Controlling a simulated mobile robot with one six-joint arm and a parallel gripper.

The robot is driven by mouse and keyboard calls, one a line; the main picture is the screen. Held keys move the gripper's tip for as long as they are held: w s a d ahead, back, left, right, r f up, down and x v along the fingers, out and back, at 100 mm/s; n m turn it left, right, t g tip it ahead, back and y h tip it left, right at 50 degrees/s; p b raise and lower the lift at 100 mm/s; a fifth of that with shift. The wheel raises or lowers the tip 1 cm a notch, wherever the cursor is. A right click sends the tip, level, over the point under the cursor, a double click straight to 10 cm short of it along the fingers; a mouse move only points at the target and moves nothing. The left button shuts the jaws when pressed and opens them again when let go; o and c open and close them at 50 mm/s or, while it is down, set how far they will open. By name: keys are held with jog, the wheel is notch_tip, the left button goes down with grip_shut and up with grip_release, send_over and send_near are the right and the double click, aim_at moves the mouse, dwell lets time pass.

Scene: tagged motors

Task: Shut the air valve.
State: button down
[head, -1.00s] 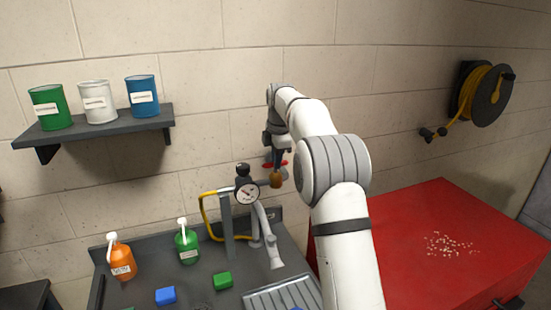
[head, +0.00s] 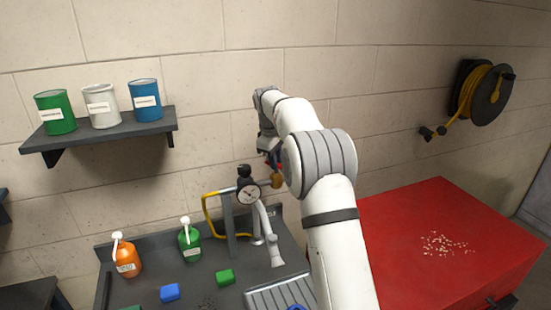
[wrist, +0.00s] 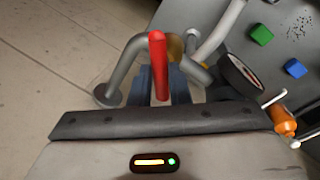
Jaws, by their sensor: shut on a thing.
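The air valve has a red lever handle (wrist: 159,62) on a brass body (head: 277,181), beside the round pressure gauge (head: 249,191). In the wrist view the lever stands between the dark fingers of my gripper (wrist: 161,86), with its free end towards the top. My gripper (head: 270,157) is shut on the lever. The brass body also shows partly behind the lever in the wrist view (wrist: 175,47). In the head view my arm and fingers hide most of the lever, and only small red bits show.
A grey pipe (wrist: 125,65) bends close to my fingers. The gauge also sits near them in the wrist view (wrist: 238,73). An orange bottle (head: 126,258) and a green bottle (head: 189,240) stand on the dark bench. A red cabinet (head: 400,220) is at right.

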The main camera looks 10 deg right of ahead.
jog(key=m, duration=0.3)
jog(key=shift+m+g+h, duration=0.3)
jog(key=shift+m, duration=0.1)
jog(key=shift+w+a+m+g, duration=0.1)
jog(key=shift+m+g, duration=0.2)
jog(key=shift+m, duration=1.5)
jog(key=c, duration=1.4)
grip_release()
jog(key=shift+o, duration=0.2)
notch_tip(320, 180, up, 8)
jog(key=a, duration=0.1)
jog(key=shift+a+f, duration=0.2)
jog(key=shift+a, duration=0.05)
